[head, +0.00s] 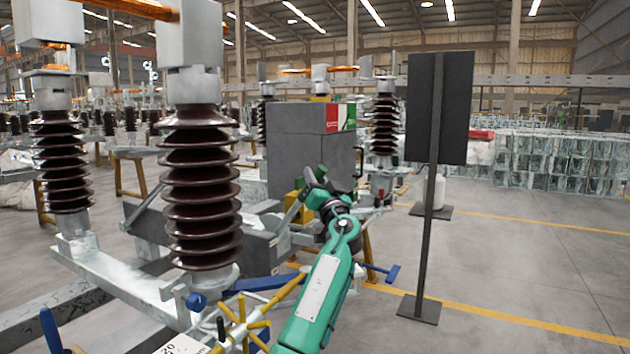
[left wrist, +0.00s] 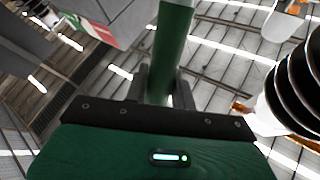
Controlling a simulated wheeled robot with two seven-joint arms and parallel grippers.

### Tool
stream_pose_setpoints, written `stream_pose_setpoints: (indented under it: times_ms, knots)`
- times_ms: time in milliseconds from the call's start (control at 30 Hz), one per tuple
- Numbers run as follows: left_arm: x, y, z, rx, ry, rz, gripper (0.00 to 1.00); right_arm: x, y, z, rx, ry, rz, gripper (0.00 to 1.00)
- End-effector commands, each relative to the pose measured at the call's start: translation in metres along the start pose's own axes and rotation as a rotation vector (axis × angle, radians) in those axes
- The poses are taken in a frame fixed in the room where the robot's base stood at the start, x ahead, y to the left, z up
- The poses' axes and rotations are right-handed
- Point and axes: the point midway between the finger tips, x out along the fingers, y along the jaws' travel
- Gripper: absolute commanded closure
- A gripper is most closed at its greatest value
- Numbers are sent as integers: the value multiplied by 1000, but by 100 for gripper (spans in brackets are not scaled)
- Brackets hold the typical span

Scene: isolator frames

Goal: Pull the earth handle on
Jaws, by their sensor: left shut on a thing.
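A green bar, which I take to be the earth handle (left wrist: 174,45), runs between the fingers of my left gripper (left wrist: 162,88) in the left wrist view. The fingers are shut on it, one on each side. In the head view my left gripper (head: 318,185) is beyond my green arm, beside the isolator frame, and its fingers are small and partly hidden there. A short green piece (head: 321,173) shows at the gripper; I cannot tell how far the handle is tilted. My right gripper is not in view.
Brown ribbed insulators (head: 201,190) stand on the metal frame at the left. A blue lever (head: 382,275) and yellow spoked handles (head: 243,325) are close to my arm.

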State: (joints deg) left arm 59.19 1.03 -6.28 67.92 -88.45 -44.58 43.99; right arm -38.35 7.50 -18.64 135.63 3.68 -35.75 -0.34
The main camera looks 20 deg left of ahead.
Motion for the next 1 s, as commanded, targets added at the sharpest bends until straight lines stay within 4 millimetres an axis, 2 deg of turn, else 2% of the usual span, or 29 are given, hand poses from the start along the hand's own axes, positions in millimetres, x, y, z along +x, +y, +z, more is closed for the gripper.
stream_pose_setpoints:
  times_ms: [300,333,433,767,867,1000]
  knots:
    - [0,0,0,0,0,0,100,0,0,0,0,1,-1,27]
    - [0,0,0,0,0,0,73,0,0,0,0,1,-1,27]
    - [0,0,0,0,0,0,54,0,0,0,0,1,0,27]
    - [-3,0,0,0,0,0,54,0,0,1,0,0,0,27]
    - [-12,1,0,0,0,1,54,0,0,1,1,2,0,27]
    - [-39,1,2,-1,0,2,54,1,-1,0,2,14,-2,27]
